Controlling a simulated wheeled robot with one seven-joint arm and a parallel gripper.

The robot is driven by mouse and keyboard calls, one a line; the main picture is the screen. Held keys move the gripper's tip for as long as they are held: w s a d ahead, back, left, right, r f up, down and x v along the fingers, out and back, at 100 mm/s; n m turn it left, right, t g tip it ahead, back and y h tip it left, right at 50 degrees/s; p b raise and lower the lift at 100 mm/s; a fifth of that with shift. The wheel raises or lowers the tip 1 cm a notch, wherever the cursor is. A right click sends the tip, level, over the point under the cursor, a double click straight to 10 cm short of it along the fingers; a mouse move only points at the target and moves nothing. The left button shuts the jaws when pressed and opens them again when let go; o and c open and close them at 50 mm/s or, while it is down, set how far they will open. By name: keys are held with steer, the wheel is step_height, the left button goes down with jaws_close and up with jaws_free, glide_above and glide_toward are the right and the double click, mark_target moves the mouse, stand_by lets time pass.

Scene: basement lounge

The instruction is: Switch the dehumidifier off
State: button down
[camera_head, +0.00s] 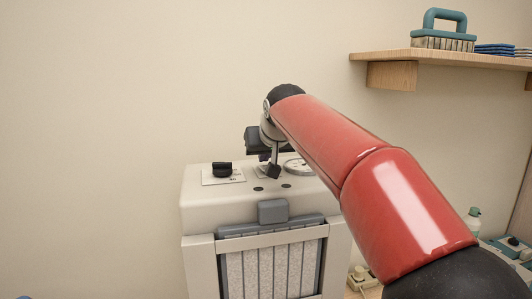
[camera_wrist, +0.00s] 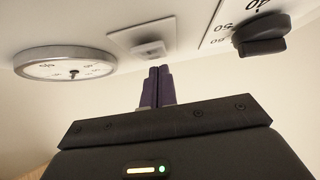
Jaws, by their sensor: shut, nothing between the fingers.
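The dehumidifier (camera_head: 205,200) is a pale box against the wall, with a slatted grey front panel. On its top are a black knob (camera_head: 222,170) on a marked white plate, a round dial gauge (camera_head: 299,166) and, between them, a small plate that my gripper partly hides. The wrist view shows this square plate with a raised middle (camera_wrist: 150,45), the gauge (camera_wrist: 65,63) to its left and the knob (camera_wrist: 262,35) to its right. My gripper (camera_wrist: 160,70) is shut and empty, its purple fingertips close to the plate. I cannot tell whether they touch it.
A wooden shelf (camera_head: 385,72) at upper right holds a teal-handled brush (camera_head: 443,37) and folded blue cloths (camera_head: 495,49). A bottle (camera_head: 473,220) and small devices stand low at the right. The wall left of the dehumidifier is clear.

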mark_target(265, 166)
steer(key=shift+r, duration=0.1)
steer(key=r+p, duration=0.4)
steer(key=shift+w+r, duration=0.2)
steer(key=w+r+v, duration=0.1)
steer(key=v, duration=0.8)
steer(key=shift+a+r+p, duration=0.2)
steer(key=shift+r+p, duration=0.05)
steer(key=shift+p, duration=0.05)
steer(key=shift+s, duration=0.15)
